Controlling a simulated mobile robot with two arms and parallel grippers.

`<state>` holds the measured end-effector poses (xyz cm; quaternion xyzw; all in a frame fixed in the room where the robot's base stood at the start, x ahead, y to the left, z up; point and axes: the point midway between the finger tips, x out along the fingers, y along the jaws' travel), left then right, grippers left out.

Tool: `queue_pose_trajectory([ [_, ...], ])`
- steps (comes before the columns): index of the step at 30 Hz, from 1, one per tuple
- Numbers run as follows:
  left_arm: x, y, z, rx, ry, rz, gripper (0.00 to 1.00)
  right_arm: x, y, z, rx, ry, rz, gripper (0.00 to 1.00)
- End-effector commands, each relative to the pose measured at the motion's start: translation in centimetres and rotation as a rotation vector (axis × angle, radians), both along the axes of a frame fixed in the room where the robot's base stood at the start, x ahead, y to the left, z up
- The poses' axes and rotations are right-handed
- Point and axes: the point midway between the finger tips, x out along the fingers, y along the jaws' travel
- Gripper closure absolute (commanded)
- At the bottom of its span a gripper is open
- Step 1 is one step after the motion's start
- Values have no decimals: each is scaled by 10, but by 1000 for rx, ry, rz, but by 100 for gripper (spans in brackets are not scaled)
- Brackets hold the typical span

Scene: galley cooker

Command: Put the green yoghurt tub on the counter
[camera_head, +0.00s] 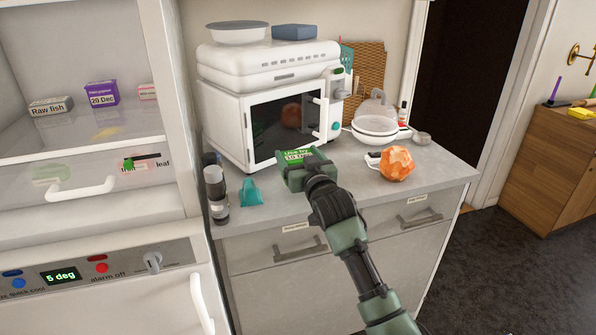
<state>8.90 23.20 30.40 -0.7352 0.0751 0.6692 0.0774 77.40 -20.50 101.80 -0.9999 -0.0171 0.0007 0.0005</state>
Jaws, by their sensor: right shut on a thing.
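The green yoghurt tub (299,156) has a bright green top with a "use by" label. My right gripper (305,170) is shut on it, with the fingers around its sides hiding most of its body. The tub is over the grey counter (335,198), in front of the white microwave. I cannot tell whether its base touches the counter. My left gripper is not in view.
The white microwave (225,123) stands behind the tub. A teal object (250,192) and a pepper-type bottle (216,195) are to the left; an orange lump (397,164) and a lidded white bowl (375,130) are to the right. The open fridge (95,133) is at left.

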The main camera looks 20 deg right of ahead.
Motion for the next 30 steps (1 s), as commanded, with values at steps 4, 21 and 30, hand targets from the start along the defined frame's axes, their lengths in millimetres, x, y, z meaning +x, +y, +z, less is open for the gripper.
queue_pose_trajectory([
  [4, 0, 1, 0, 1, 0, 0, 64, 0, 0, -15, 0, -1, 0, 76],
  [21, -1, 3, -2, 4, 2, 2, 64, 0, 0, -45, 0, -4, 0, 76],
  [30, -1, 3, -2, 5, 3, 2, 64, 0, 0, -47, 0, -1, 0, 1],
])
